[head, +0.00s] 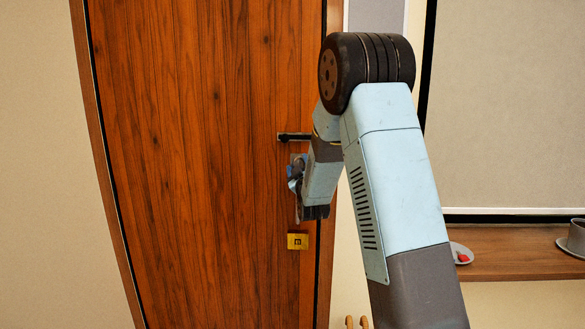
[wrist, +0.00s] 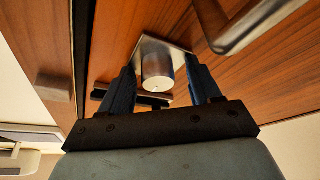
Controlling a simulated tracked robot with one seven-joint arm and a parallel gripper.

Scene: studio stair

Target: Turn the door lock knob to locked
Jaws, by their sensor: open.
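The wooden door (head: 200,150) stands shut at the left centre of the head view. The lock knob (wrist: 157,72) is a short silver cylinder on a square metal plate (wrist: 178,50) in the wrist view. My gripper (wrist: 160,80) is open, with one dark finger on each side of the knob. Gaps show between the fingers and the knob, so I see no grip on it. The knob's turn position is not clear.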

